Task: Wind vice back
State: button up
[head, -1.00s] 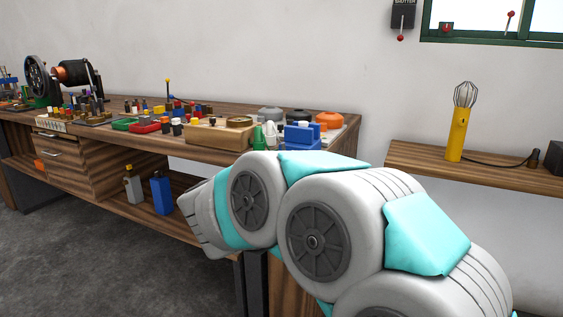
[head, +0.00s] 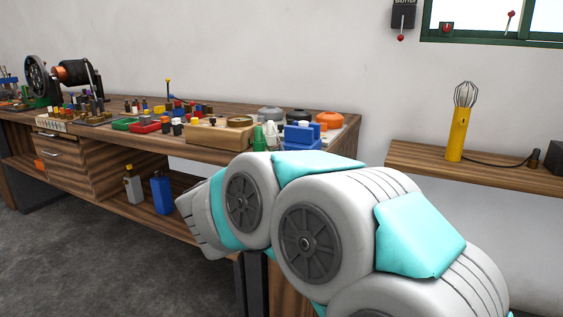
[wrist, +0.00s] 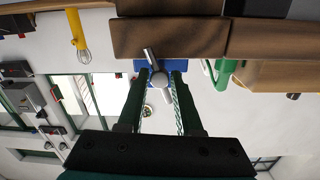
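The blue vice (head: 302,135) stands at the right end of the wooden workbench in the head view. In the wrist view, which is upside down, part of its blue body (wrist: 168,65) shows beneath the bench edge. A silver screw end with a slanted handle bar (wrist: 150,58) faces the wrist camera. My gripper (wrist: 159,74) is open, with one dark green finger on each side of the screw end. I cannot tell whether the fingers touch it. In the head view my gripper is hidden behind my arm.
The workbench (head: 220,153) holds several small parts, a wooden block (head: 213,136) and an orange-lidded pot (head: 330,119) near the vice. A yellow whisk-like lamp (head: 458,135) stands on the wall shelf (head: 478,169) at right. Grey floor is open at left.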

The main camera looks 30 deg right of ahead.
jog(key=o, duration=0.4)
jog(key=shift+c, duration=0.2)
jog(key=shift+a, duration=0.1)
jog(key=v, duration=0.7)
jog(key=shift+s+a, duration=0.25)
